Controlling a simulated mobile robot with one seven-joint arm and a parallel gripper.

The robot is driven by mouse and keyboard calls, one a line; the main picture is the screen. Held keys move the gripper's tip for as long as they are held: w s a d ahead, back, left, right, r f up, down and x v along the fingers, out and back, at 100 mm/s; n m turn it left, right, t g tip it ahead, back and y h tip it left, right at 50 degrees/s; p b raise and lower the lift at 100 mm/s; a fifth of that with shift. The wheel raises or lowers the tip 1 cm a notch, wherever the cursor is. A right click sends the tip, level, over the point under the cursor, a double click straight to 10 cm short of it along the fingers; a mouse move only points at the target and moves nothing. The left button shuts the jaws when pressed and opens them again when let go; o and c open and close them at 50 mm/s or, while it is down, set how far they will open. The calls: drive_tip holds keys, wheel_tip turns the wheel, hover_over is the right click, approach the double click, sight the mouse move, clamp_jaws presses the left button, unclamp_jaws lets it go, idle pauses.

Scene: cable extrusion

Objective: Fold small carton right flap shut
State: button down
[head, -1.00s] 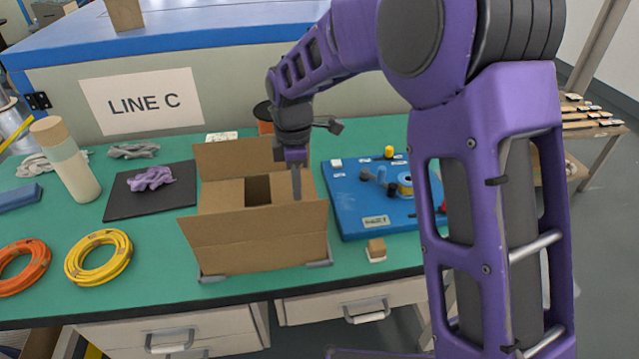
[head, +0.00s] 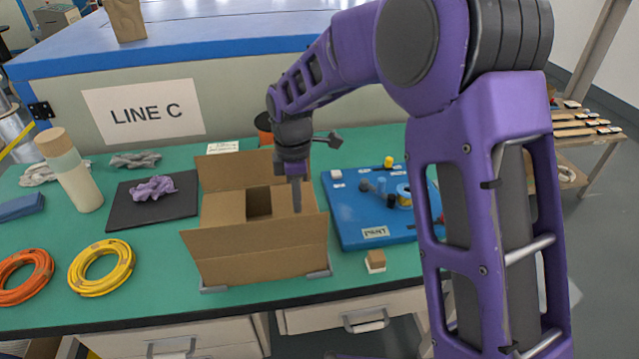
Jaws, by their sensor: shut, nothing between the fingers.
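The small brown carton (head: 258,256) stands open on the green bench. Its back flap (head: 238,171) stands up and its front flap (head: 255,238) leans outward toward me. The left flap (head: 222,210) lies folded inward. The right flap (head: 281,199) also appears folded inward, with a dark gap between the two. My gripper (head: 297,208) points down over the right side of the carton, shut and empty. Its tip is at the right flap; I cannot tell whether it touches.
A blue board (head: 350,222) with fittings lies close to the carton's right. A small wood-topped block (head: 375,261) sits near the front edge. A black mat (head: 122,209), yellow cable coil (head: 101,267) and bottle (head: 69,170) are on the left. Bare green bench lies between coil and carton.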

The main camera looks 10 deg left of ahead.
wheel_tip(320, 180, up, 8)
drive_tip(key=p, duration=0.5)
